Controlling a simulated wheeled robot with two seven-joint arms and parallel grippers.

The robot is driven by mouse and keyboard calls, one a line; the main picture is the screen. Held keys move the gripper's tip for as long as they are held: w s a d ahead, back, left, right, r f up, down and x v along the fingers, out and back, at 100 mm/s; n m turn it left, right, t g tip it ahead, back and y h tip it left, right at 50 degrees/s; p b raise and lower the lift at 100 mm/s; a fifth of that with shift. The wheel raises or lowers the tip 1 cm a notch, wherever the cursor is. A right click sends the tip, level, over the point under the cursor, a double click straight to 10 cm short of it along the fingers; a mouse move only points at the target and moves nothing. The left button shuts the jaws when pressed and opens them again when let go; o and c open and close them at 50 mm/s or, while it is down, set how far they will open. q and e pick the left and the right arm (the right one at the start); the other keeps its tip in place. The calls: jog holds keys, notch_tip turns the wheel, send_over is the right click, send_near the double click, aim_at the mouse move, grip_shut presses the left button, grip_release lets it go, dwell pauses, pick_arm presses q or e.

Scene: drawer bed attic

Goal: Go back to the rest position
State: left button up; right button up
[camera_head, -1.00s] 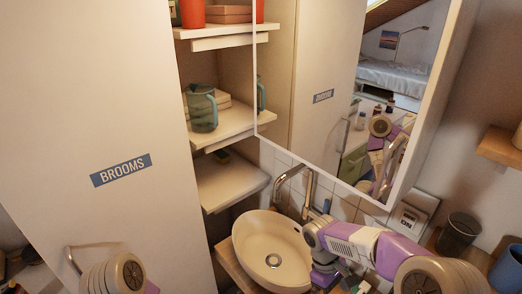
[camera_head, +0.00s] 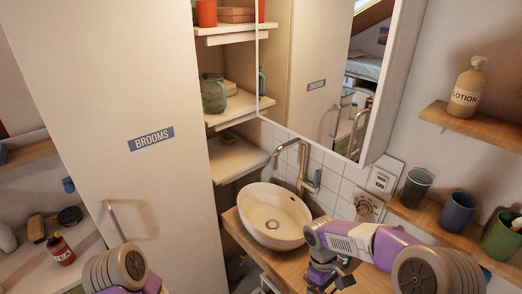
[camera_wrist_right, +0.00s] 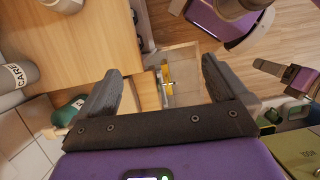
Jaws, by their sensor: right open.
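My right arm comes in from the lower right in the head view, with its purple and grey links bent beside the sink. My right gripper (camera_head: 332,278) hangs low near the counter edge there. In the right wrist view the right gripper (camera_wrist_right: 160,95) has its two dark fingers spread wide, with nothing between them. Below it show a wooden surface and the floor. My left arm shows only as a grey and purple joint at the bottom left of the head view; its gripper is out of the frame.
A white basin (camera_head: 274,216) with a tap (camera_head: 300,165) sits on a wooden counter (camera_head: 285,265). A BROOMS cabinet door (camera_head: 150,90) stands left. Cups and a lotion bottle (camera_head: 466,90) sit on right-hand shelves. A mirror (camera_head: 315,75) hangs above.

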pick_arm(q)
notch_tip(320, 180, down, 10)
jog(key=w+b, duration=0.2)
jog(key=b, duration=0.7)
pick_arm(e)
jog(key=s+a+f+m+t+y, duration=0.1)
jog(key=s+a+f+m+y, duration=0.1)
jog(key=f, duration=0.8)
jog(key=s+a+f+m+t+y, duration=0.1)
jog(key=s+a+f+m, duration=0.3)
jog(key=f, duration=0.7)
jog(key=s+a+f+m+t+y, duration=0.1)
jog(key=s+a+f+m+y, duration=0.1)
jog(key=f, duration=0.9)
jog(key=s+m+y, duration=0.1)
jog(key=s+m, duration=0.1)
jog(key=s, duration=0.1)
jog(key=shift+a+f+m+t, duration=0.15)
jog(key=shift+a+m+t, duration=0.15)
jog(key=shift+a+t, duration=0.1)
